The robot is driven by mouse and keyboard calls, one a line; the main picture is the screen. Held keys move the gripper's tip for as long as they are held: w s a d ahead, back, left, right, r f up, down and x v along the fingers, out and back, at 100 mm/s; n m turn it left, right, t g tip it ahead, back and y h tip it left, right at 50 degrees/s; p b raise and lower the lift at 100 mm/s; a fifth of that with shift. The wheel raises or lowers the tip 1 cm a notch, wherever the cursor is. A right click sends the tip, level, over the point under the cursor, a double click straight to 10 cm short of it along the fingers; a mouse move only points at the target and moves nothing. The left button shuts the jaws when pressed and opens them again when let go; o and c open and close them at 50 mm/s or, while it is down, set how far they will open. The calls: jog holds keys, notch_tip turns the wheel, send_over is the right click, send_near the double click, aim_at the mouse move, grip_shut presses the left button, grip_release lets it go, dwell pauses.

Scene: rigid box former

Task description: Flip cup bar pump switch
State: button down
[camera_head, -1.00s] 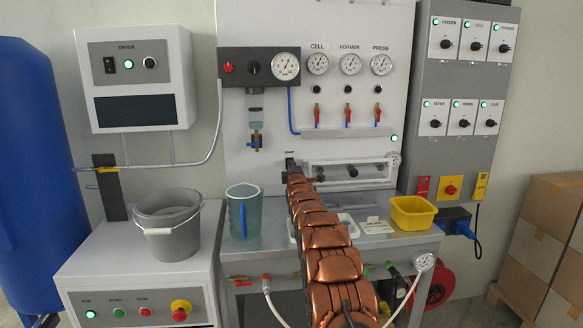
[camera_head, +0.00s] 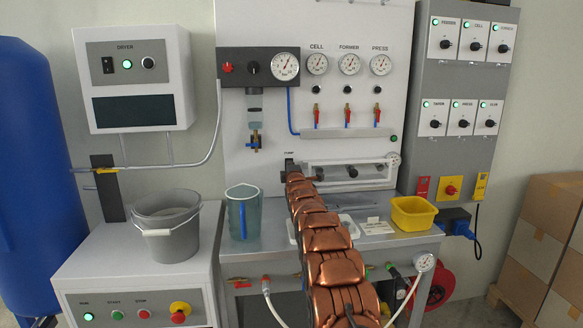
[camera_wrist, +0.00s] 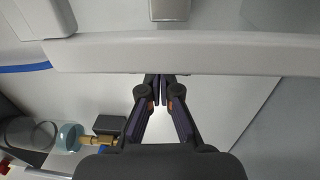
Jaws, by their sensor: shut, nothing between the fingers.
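The pump switch (camera_head: 289,163) is a small dark plate under a "PUMP" label on the white back panel, left of the white bar frame (camera_head: 345,162). Its lever position is hidden or too small to tell. My gripper (camera_head: 291,177) is at the panel just below the switch, mostly hidden behind my copper arm. In the wrist view my gripper (camera_wrist: 160,76) is shut and empty, its tips together at the lower edge of a pale horizontal bar (camera_wrist: 190,52). I cannot tell whether the tips touch anything.
A clear jug (camera_head: 254,212) with a blue handle and a grey bucket (camera_head: 166,246) stand to the left. A yellow bin (camera_head: 413,214) stands right on the metal bench. Gauges and red-handled valves (camera_head: 346,114) line the panel above. A lamp (camera_head: 394,138) at right looks dark green.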

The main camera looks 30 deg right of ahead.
jog(key=r+b+v, duration=0.3)
jog(key=b+v, duration=0.1)
jog(key=v, duration=0.9)
jog(key=shift+s, duration=0.4)
jog(key=shift+a, duration=0.15)
dwell(0.5)
